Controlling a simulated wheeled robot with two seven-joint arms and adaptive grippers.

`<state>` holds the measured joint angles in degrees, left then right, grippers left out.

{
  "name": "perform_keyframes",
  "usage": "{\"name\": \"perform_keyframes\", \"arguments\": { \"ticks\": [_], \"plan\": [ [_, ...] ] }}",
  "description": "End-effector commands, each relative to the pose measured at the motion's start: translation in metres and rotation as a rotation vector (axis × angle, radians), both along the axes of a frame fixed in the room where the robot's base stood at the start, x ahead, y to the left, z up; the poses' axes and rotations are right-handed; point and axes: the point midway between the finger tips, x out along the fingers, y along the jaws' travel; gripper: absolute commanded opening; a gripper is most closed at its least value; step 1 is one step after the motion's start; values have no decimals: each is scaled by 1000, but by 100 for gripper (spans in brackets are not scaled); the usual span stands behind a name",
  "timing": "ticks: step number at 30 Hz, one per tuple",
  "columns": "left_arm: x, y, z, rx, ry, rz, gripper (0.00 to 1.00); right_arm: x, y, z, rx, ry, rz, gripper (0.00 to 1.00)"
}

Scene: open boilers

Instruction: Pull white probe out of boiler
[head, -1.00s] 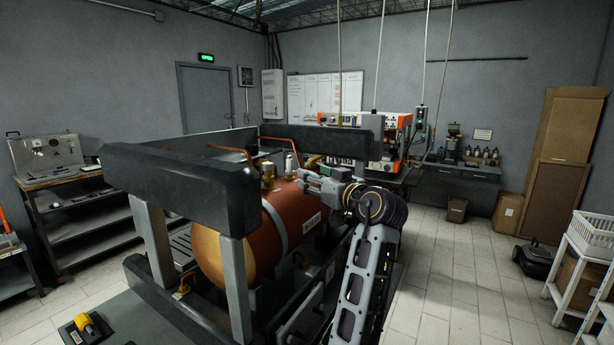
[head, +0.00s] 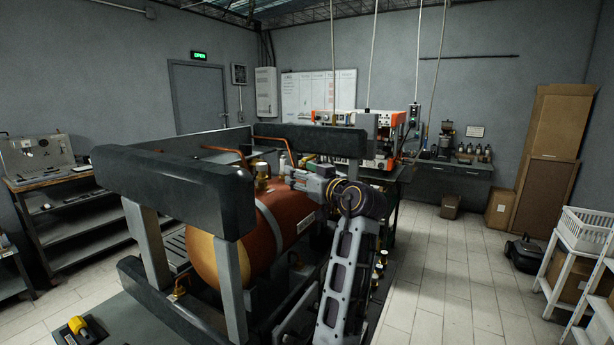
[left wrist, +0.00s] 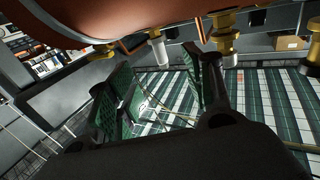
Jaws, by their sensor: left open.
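The red-orange boiler (head: 292,210) lies on its side inside a dark frame in the head view. The white probe (head: 283,162) stands upright on its top, next to a brass fitting (head: 262,176). My left gripper (head: 292,179) is open beside the probe, on its right; its fingertips are small and hard to make out there. In the left wrist view, which looks upside down, the boiler (left wrist: 150,15) fills the top. The white probe (left wrist: 157,50) shows ahead of the gap between the green-padded fingers of my open gripper (left wrist: 160,66). My right gripper is not in view.
Dark frame beams (head: 185,182) run left of and behind the boiler. Another brass fitting (left wrist: 226,42) stands near the probe in the wrist view. A copper pipe (head: 270,139) bends behind the probe.

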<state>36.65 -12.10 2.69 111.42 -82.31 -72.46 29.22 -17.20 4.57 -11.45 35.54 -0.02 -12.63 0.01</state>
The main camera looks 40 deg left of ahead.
Motion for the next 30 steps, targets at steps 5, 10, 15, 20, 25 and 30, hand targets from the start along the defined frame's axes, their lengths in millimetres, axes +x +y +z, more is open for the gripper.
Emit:
{"name": "perform_keyframes", "arguments": {
  "ticks": [5,10,15,20,25,30],
  "plan": [
    [8,21,2,2,2,1,51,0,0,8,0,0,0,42],
    [15,40,2,2,2,1,51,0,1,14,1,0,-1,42],
    [22,59,2,0,1,1,51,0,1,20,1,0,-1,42],
    [29,77,2,0,1,1,51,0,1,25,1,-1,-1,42],
    [35,91,2,1,1,0,51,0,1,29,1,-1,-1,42],
    [37,99,1,-1,0,0,51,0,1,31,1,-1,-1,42]
  ]
}}
